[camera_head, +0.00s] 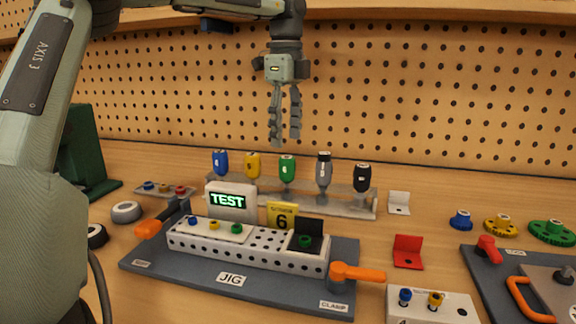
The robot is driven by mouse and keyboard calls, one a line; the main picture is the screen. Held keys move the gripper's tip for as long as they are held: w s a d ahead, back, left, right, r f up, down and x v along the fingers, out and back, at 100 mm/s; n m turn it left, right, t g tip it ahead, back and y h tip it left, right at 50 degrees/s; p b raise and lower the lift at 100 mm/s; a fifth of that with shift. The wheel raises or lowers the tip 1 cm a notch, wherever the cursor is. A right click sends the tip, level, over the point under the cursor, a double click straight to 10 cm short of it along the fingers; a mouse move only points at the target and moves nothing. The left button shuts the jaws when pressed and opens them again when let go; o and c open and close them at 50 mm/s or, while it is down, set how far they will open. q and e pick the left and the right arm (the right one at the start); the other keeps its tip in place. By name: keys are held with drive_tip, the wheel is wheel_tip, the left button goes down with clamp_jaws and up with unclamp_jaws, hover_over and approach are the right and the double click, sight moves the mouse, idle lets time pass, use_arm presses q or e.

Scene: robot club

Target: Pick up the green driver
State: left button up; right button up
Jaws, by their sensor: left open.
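The green driver (287,168) stands upright in a grey rack (254,186) at the back of the bench, between a yellow driver (252,164) on its left and a grey-black driver (324,170) on its right. Its lower part is in the rack. My left gripper (285,142) hangs fingers down, open and empty, just above and in front of the pegboard, close over the green driver's top in the picture. The gap between fingertips and driver is hard to judge. My right gripper is not in view.
A blue driver (220,162) and a black driver (362,177) share the rack. Gears lie at right. A pegboard (420,90) closes the back.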

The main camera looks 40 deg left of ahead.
sight(286, 157)
use_arm(q)
drive_tip(key=f, duration=0.6)
drive_tip(key=shift+s+d+f, duration=0.25)
drive_tip(key=shift+f, duration=0.5)
drive_tip(key=c, duration=1.2)
clamp_jaws()
drive_tip(key=shift+r, duration=0.35)
wheel_tip(286, 157, up, 3)
drive_tip(key=shift+w+r, duration=0.1)
drive_tip(key=shift+r, duration=0.1)
drive_tip(key=s+a+r+b, duration=0.1)
drive_tip(key=s+a+r, duration=0.4)
drive_tip(key=s, duration=0.5)
wheel_tip(286, 157, up, 2)
drive_tip(key=shift+s, duration=0.3)
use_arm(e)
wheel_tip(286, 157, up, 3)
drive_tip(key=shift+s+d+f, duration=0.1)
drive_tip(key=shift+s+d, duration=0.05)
use_arm(q)
drive_tip(key=shift+a, duration=0.1)
